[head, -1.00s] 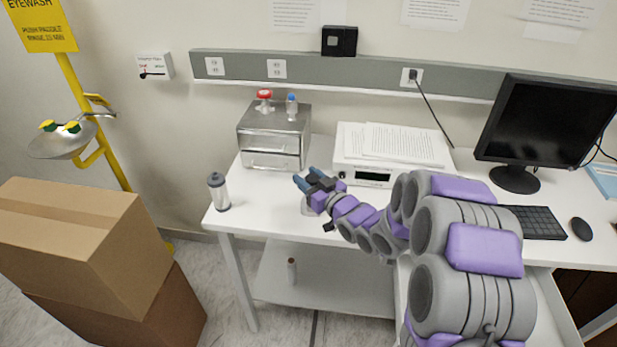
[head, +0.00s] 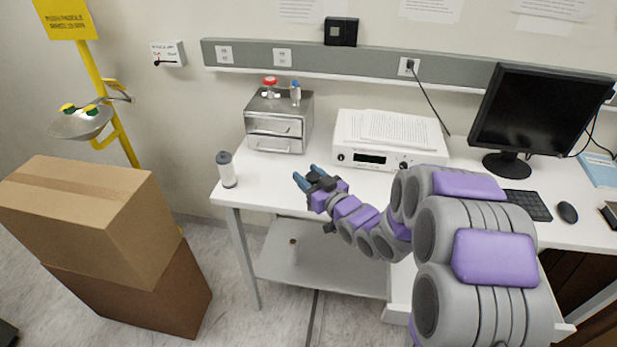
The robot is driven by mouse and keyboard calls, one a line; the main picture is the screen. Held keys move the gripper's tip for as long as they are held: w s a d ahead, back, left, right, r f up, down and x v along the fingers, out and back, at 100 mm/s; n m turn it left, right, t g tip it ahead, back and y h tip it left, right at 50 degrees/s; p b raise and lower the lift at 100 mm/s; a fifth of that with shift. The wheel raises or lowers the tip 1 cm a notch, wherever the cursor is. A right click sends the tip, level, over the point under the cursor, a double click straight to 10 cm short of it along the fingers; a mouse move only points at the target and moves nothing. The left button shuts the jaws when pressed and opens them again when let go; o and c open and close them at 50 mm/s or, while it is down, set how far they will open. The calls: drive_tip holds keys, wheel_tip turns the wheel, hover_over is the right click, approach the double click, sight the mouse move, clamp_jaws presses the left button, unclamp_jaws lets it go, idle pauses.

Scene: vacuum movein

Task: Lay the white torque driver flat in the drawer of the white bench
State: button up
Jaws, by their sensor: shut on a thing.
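My gripper (head: 309,178) is above the left part of the white bench (head: 265,188), with its blue fingers pointing left and away from me. It is shut on the white torque driver, but the driver is hard to make out against the white bench top. A white drawer (head: 401,290) appears to stand out from the bench's front, below my arm. My arm covers most of it, and its inside is hidden.
A metal drawer box (head: 280,125), a white instrument (head: 345,157) with papers and a monitor (head: 540,110) stand along the back. A bottle (head: 227,170) stands near the left bench edge. Stacked cardboard boxes (head: 95,220) are at the left; floor is clear between.

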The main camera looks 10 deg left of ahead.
drive_tip(key=shift+d+r+p, duration=0.35)
drive_tip(key=shift+d+r, duration=0.05)
drive_tip(key=shift+r, duration=0.35)
drive_tip(key=shift+a+r+p, duration=0.2)
drive_tip(key=shift+r+p, duration=0.1)
drive_tip(key=shift+r, duration=0.25)
drive_tip(key=shift+a+r+p, duration=0.15)
drive_tip(key=shift+r+p, duration=0.15)
drive_tip(key=shift+r, duration=0.2)
drive_tip(key=shift+d, duration=0.15)
drive_tip(key=shift+d, duration=0.1)
